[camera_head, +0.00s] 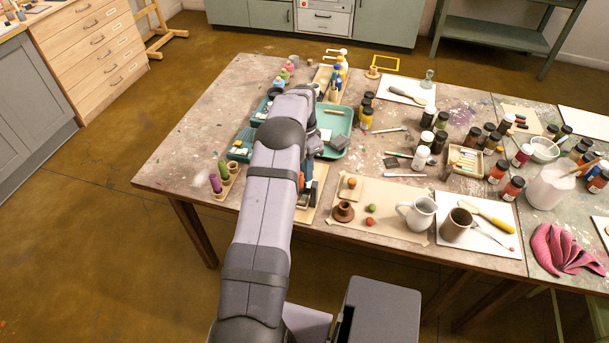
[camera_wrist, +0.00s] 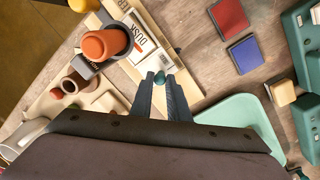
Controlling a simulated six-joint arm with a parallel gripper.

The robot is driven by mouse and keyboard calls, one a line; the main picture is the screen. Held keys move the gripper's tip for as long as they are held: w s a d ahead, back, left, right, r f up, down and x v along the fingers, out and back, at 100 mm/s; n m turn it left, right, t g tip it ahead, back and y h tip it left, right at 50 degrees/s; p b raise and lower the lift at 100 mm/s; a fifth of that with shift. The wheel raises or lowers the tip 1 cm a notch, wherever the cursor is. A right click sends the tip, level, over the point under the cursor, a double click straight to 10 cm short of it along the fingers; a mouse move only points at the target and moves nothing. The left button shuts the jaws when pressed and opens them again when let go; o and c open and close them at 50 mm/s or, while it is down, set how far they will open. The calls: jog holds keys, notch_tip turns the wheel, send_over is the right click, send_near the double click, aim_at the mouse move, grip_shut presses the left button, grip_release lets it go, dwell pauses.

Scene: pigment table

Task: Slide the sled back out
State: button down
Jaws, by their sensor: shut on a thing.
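The sled sits at a pale wooden board (camera_wrist: 104,14) with a card lettered "DUSK" (camera_wrist: 148,46). Whether the knob is joined to the sled cannot be made out. In the head view my arm hides the gripper and most of the sled; a bit of orange and dark parts show just right of the arm.
A teal tray (camera_wrist: 240,112) lies to the right in the wrist view, with red (camera_wrist: 229,17) and blue (camera_wrist: 245,54) squares beyond.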

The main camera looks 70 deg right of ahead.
jog(key=shift+d, duration=0.4)
jog(key=c, duration=2)
grip_release()
jog(key=shift+r, duration=0.15)
jog(key=shift+w+d+r+b, duration=0.1)
jog(key=shift+r+b, duration=0.35)
jog(key=shift+r, duration=1.35)
jog(key=shift+w+d+r+b, duration=0.1)
jog(key=shift+r+b, duration=0.35)
jog(key=shift+r, duration=1.35)
jog(key=o, duration=0.3)
jog(key=shift+a, duration=0.1)
